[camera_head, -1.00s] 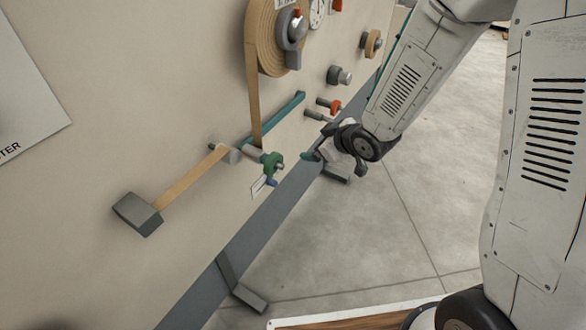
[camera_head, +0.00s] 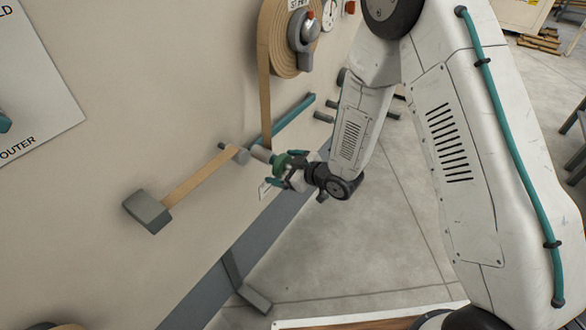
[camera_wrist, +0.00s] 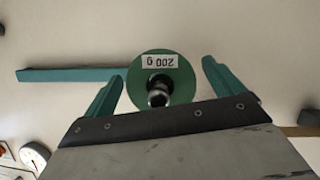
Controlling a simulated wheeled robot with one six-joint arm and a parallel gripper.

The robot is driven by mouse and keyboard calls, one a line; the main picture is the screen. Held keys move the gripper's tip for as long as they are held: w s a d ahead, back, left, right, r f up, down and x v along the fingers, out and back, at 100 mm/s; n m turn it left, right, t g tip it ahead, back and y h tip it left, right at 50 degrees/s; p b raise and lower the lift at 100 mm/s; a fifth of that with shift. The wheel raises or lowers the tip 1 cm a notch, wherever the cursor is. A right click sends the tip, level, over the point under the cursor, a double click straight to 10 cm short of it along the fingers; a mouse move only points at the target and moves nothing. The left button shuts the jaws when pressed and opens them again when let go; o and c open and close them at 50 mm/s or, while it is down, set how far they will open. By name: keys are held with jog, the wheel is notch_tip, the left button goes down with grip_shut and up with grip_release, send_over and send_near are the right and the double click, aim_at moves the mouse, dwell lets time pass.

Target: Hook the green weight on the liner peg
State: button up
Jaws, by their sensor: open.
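The green weight (camera_wrist: 166,72), a disc marked 200 G, sits between my open fingers in the wrist view, with a dark round knob at its centre. My gripper (camera_wrist: 163,70) has a finger on each side of the disc, and a small gap shows at the right finger. In the head view the green weight (camera_head: 281,162) is at the end of a pale cylinder (camera_head: 262,153) on the panel, partly hidden by my gripper (camera_head: 283,170). Which peg is the liner peg I cannot tell; bare grey pegs (camera_head: 323,117) stand farther right.
A teal bar (camera_head: 290,120) runs along the panel behind the weight. A tan strip (camera_head: 200,177) runs from a roller to a grey block (camera_head: 147,212). A tan roll (camera_head: 285,40) hangs above. The floor (camera_head: 400,240) right of the panel is open.

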jog(key=shift+w+a+f, duration=0.15)
jog(key=shift+w+a, duration=0.15)
